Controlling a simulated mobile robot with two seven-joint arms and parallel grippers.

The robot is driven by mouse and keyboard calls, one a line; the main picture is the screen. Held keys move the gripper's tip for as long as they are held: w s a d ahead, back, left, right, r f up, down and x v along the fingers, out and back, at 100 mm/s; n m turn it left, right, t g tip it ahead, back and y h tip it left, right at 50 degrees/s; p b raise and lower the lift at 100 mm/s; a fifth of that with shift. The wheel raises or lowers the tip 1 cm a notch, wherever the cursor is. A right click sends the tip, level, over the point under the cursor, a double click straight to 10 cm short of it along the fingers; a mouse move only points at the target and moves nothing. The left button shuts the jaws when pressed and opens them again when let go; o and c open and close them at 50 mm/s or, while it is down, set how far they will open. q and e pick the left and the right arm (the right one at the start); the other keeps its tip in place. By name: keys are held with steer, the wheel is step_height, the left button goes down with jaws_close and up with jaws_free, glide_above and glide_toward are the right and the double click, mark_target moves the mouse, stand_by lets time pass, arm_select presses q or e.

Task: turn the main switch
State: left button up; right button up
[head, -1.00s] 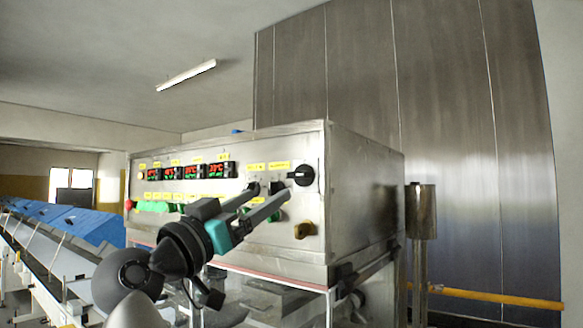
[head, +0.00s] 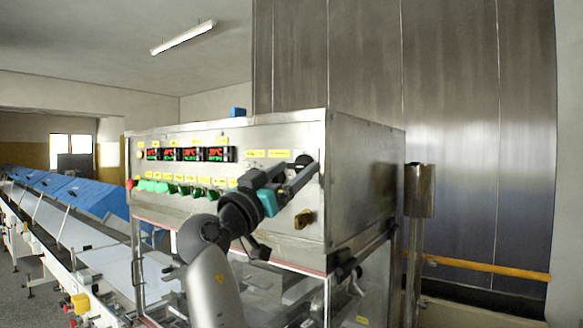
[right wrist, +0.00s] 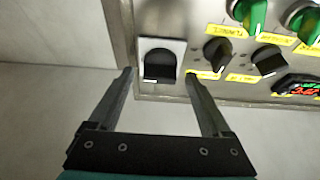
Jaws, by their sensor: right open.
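The main switch, which I take to be the large black rotary knob on a pale square plate (right wrist: 160,62), sits at the control panel's upper right corner in the head view. There my gripper partly hides it. My right gripper (right wrist: 159,73) is open and empty. In the right wrist view its two fingertips lie on either side of the knob, near the plate's edges. Whether they touch the panel cannot be told. In the head view the right gripper (head: 298,168) reaches up to the panel from below. My left gripper is not in view.
Two smaller black knobs (right wrist: 216,52) and green knobs (right wrist: 248,14) sit close beside the switch. Red digital displays (head: 187,154) line the panel's top. A steel post (head: 419,190) stands right of the cabinet.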

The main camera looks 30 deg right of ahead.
steer(key=shift+c, duration=0.2)
jaws_close()
stand_by(0.4)
